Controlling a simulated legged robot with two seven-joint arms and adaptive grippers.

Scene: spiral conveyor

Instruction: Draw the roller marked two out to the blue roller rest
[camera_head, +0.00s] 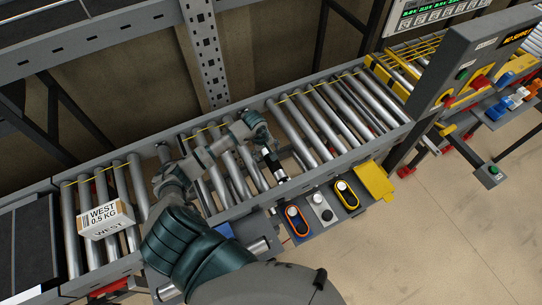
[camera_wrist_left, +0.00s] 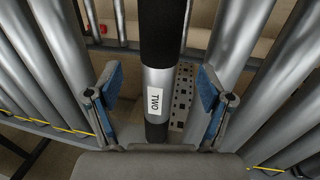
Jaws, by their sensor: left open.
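The roller marked two (camera_head: 272,162) lies in the conveyor bed, with black bands and a white label. In the left wrist view the roller (camera_wrist_left: 157,85) runs between my finger pads, and its label reads TWO. My left gripper (camera_head: 262,138) is over this roller; in the wrist view the gripper (camera_wrist_left: 160,98) is open, with blue pads on both sides and gaps to the roller. A blue piece (camera_head: 224,230), perhaps the blue roller rest, shows beside the conveyor's front, partly hidden by my arm. My right gripper is not in view.
A white box (camera_head: 105,219) marked WEST 0.5 KG sits on the rollers at left. Grey rollers (camera_head: 318,120) flank the marked one. A control strip (camera_head: 321,207) and a yellow plate (camera_head: 374,181) stand along the front rail. A grey post (camera_head: 463,65) with buttons is at right.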

